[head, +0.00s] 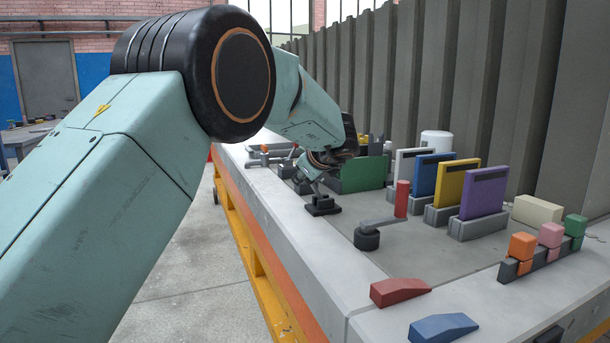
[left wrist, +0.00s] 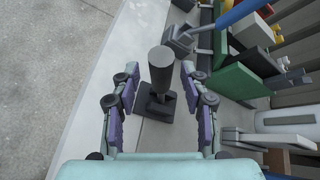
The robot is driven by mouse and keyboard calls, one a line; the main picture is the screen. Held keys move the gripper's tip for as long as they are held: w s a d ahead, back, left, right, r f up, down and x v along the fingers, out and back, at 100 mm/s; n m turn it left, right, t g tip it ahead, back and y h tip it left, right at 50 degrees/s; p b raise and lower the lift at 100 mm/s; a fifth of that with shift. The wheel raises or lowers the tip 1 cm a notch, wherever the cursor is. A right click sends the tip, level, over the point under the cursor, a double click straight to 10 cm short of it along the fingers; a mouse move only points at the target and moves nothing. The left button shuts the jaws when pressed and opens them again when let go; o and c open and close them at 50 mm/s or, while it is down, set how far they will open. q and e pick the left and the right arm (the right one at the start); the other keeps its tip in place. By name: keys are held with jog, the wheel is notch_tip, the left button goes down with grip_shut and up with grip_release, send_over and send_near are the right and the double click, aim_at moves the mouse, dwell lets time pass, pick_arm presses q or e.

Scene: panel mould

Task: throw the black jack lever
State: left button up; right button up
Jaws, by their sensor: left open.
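The black jack lever stands on a dark square base (head: 322,208) near the front edge of the bench. In the left wrist view its thick round handle (left wrist: 161,62) points up toward the camera from the base. My left gripper (head: 316,183) is open above the base in the head view. In the left wrist view the left gripper's fingers (left wrist: 158,84) stand on both sides of the lever, with gaps visible. In the head view the gripper hides most of the handle. My right gripper is not in view.
A grey crank with a red handle (head: 402,199) is to the right, before several coloured upright panels (head: 484,193). Red (head: 399,291) and blue (head: 443,327) wedges lie on the near rim. Open floor (head: 195,290) lies left of the bench.

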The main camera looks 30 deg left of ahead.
pick_arm(q)
jog(key=v, duration=1)
jog(key=shift+s+r, duration=0.15)
jog(key=shift+d, duration=0.1)
